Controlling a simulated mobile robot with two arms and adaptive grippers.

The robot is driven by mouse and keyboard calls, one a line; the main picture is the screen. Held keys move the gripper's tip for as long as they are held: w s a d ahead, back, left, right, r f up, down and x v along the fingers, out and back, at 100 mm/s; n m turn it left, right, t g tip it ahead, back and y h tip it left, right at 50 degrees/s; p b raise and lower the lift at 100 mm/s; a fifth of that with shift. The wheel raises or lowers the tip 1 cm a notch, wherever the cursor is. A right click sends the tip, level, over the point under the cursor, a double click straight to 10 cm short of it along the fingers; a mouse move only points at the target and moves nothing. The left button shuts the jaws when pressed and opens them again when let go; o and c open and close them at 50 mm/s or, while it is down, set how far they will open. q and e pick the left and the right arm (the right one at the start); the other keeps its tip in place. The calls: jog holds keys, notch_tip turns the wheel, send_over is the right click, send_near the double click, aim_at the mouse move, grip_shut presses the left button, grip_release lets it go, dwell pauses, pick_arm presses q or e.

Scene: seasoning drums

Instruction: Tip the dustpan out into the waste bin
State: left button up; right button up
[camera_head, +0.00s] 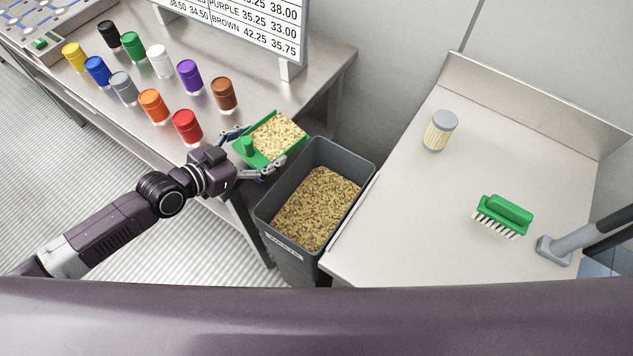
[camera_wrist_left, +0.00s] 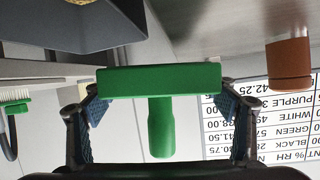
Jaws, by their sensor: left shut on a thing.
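The green dustpan (camera_head: 257,158) holds a heap of pale tan crumbs (camera_head: 278,136). My left gripper (camera_head: 254,152) is shut on it, with a finger on each side. In the head view the pan looks roughly level, just left of and above the waste bin. In the left wrist view the dustpan (camera_wrist_left: 160,82) shows as a green bar with a handle between the fingers; its crumbs are hidden there. The dark grey waste bin (camera_head: 337,158) stands open between the two tables, with brown crumbs (camera_head: 318,208) inside. My right gripper is not in view.
Several coloured drums, including a red one (camera_head: 187,127) and a brown one (camera_head: 223,95), stand on the left table near the pan.

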pick_arm(q)
jog(key=shift+s+d+m+p, duration=0.25)
jog(key=shift+d+m+p, duration=0.05)
jog(key=shift+p, duration=0.85)
jog(key=shift+s+d+f+m+t+y+p, duration=0.3)
jog(key=shift+s+d+m+y+p, duration=0.1)
jog(key=shift+p, duration=0.5)
jog(key=shift+s+d+m+t+p, duration=0.25)
jog(key=shift+m+t+p, duration=0.05)
jog(key=shift+p, duration=0.25)
jog(key=shift+s+d+f+m+y+p, duration=0.4)
jog(key=shift+s+d+f+m+p, duration=0.1)
jog(key=shift+s+d, duration=0.1)
jog(key=shift+s+d+f+t, duration=0.15)
jog(key=shift+d+f+t, duration=0.1)
jog(key=shift+f+t, duration=0.15)
jog(key=shift+s+d+f+m+b, duration=0.1)
jog(key=shift+m+b, duration=0.2)
jog(key=shift+s+d+f, duration=0.2)
jog(key=shift+f, duration=0.15)
jog(key=shift+s+f+m+b, duration=0.1)
jog(key=shift+f+m+b, duration=0.1)
jog(key=shift+m+b, duration=0.15)
